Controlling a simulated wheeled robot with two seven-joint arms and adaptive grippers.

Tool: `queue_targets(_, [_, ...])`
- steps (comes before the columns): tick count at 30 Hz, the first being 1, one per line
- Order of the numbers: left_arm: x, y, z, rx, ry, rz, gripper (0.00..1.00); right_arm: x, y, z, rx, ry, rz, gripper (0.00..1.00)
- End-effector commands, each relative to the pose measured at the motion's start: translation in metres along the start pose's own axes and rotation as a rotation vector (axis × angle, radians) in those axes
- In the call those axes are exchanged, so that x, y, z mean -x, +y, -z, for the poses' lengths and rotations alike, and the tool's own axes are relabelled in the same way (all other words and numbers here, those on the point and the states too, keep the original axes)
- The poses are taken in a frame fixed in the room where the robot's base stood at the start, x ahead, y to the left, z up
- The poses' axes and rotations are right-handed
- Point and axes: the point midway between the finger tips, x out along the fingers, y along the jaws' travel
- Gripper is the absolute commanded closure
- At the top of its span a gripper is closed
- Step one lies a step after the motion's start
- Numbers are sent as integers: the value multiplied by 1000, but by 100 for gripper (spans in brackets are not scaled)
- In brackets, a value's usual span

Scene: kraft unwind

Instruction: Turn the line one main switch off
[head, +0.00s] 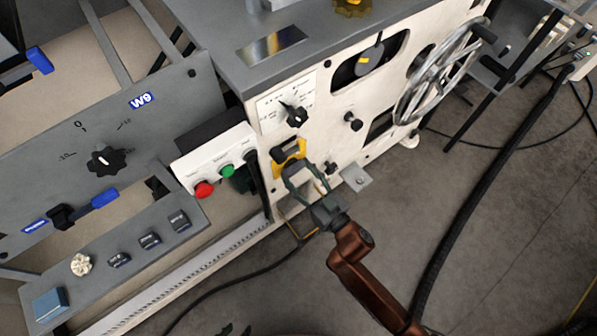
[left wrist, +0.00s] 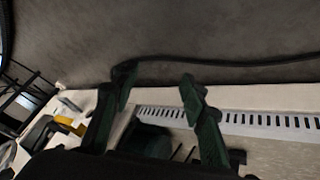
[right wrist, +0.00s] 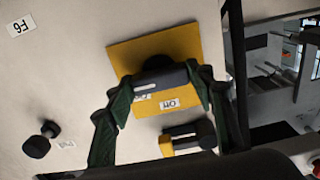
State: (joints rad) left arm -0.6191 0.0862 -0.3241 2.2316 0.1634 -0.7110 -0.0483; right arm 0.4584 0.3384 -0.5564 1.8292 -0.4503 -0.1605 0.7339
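The main switch has a yellow plate (right wrist: 195,42) on a cream panel and a dark grey bar handle (right wrist: 160,79), lying roughly level in the right wrist view. A small white label on the plate (right wrist: 169,103) looks like "Off". In the head view the yellow plate (head: 279,155) is partly hidden by my right gripper (head: 298,163). The fingers of my right gripper (right wrist: 160,84) are apart, one at each end of the handle; I cannot tell whether they touch it. My left gripper (left wrist: 157,80) is open and empty; its fingertips just show at the head view's bottom edge (head: 237,330).
A black and yellow part (right wrist: 190,137) sits near the plate. A button box (head: 215,168) with red and green buttons stands left of the switch. A handwheel (head: 440,75) is at upper right. A black hose (head: 490,180) crosses the floor.

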Motion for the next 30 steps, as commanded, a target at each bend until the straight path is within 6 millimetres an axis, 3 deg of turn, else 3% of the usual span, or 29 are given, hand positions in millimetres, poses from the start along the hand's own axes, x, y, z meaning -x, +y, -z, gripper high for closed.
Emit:
queue_targets(9, [0, 0, 0, 0, 0, 0, 60, 0, 0, 0, 0, 0, 1, 75])
queue_targets(17, [3, 2, -2, 0, -16, -4, 60, 0, -1, 1, 24, 1, 1, 75])
queue_targets(23, [23, 1, 3, -2, -70, 7, 60, 0, 0, 4, 114, 3, 0, 75])
queue_targets(30, [62, -8, -4, -18, -199, 50, 60, 0, -1, 5, 309, 2, -1, 75])
